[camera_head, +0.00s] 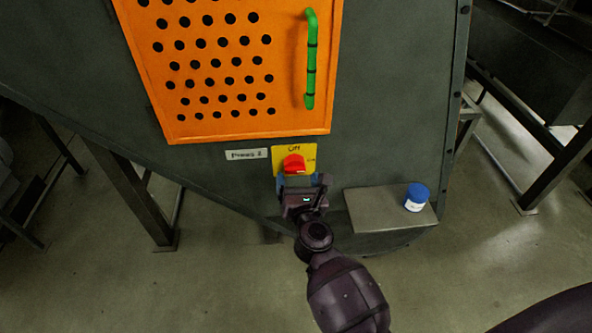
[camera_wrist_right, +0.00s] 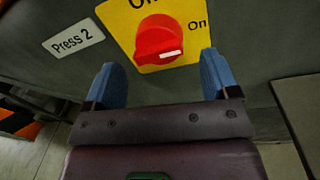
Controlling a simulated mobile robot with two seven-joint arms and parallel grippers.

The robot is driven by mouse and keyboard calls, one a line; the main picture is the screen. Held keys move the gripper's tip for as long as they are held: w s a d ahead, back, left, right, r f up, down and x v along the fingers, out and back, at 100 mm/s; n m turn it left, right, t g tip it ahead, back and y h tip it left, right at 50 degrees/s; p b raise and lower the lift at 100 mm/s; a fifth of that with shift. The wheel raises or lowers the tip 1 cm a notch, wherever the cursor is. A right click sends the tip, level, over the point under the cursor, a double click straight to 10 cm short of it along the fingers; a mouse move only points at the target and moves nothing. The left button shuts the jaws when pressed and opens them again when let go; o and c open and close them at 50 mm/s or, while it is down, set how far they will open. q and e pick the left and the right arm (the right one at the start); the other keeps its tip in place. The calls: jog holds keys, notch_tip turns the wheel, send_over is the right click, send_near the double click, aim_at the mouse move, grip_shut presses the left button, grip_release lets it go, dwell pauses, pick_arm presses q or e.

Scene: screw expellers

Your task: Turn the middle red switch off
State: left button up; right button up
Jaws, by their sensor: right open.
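The red switch (camera_head: 293,164) sits on a yellow plate (camera_head: 309,153) below the orange perforated panel. In the right wrist view the red knob (camera_wrist_right: 159,40) has a white mark on its right end, pointing toward the word "On". The word at the plate's top is partly cut off there; in the head view it looks like "Off". My right gripper (camera_head: 298,181) is just below the switch. Its blue fingers are open in the right wrist view (camera_wrist_right: 158,78), one on each side below the knob, with nothing between them. My left gripper is not in view.
A "Press 2" label (camera_head: 246,154) is left of the switch. An orange panel (camera_head: 288,100) with a green handle (camera_head: 311,60) is above. A grey shelf (camera_head: 372,211) holding a blue-lidded jar (camera_head: 416,197) juts out to the right of my gripper.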

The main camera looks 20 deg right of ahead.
aim_at(296, 173)
jog(key=w, duration=0.3)
jog(key=shift+d, duration=0.3)
jog(key=shift+w, duration=0.2)
jog(key=c, duration=0.9)
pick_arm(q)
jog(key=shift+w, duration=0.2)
pick_arm(e)
jog(key=shift+o, duration=0.2)
jog(key=shift+d, duration=0.1)
